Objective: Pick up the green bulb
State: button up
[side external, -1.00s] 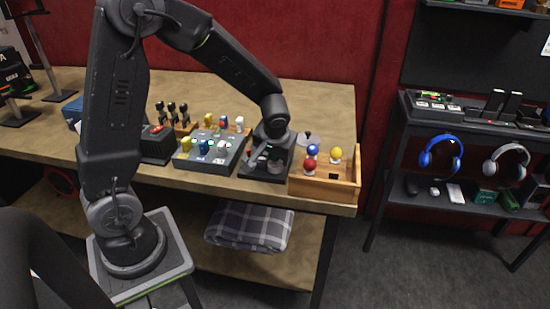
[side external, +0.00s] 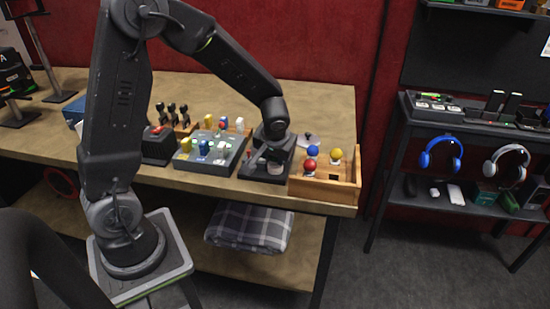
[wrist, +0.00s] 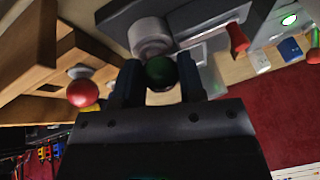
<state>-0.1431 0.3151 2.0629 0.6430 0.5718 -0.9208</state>
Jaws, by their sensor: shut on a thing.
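The green bulb (wrist: 160,72) shows in the wrist view between the two fingers of my gripper (wrist: 158,82). The gripper is shut on it. The bulb sits right against a round grey socket (wrist: 150,35); I cannot tell whether it is seated in it or clear of it. In the side view my gripper (side external: 262,160) is low over a dark stand (side external: 283,168) on the table, just left of the wooden box. The bulb cannot be made out there.
The wooden box (side external: 325,190) holds a red bulb (side external: 309,166), a blue bulb (side external: 312,151) and a yellow bulb (side external: 336,154). The red bulb is close beside my gripper in the wrist view (wrist: 83,93). A grey button panel (side external: 215,152) stands to the left.

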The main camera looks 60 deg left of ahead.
jog(key=shift+r, duration=0.15)
jog(key=shift+r, duration=0.3)
jog(key=r, duration=0.3)
jog(key=shift+s+a+r, duration=0.15)
jog(key=shift+a+r, duration=0.1)
jog(key=shift+r, duration=0.1)
jog(key=s+a+r, duration=0.6)
jog(key=s+a, duration=0.1)
jog(key=a, duration=0.1)
jog(key=shift+s+r, duration=0.2)
jog(key=shift+w, duration=0.1)
jog(key=shift+w+d+f, duration=1.5)
jog(key=shift+w+d, duration=1.55)
jog(key=shift+d, duration=0.35)
jog(key=shift+w+d+f, duration=1.55)
jog(key=shift+w+d, duration=1.55)
jog(key=shift+d, duration=0.25)
jog(key=shift+w+d+f, duration=1.5)
jog(key=shift+w+d, duration=1.55)
jog(key=shift+d, duration=0.35)
jog(key=shift+f, duration=1.55)
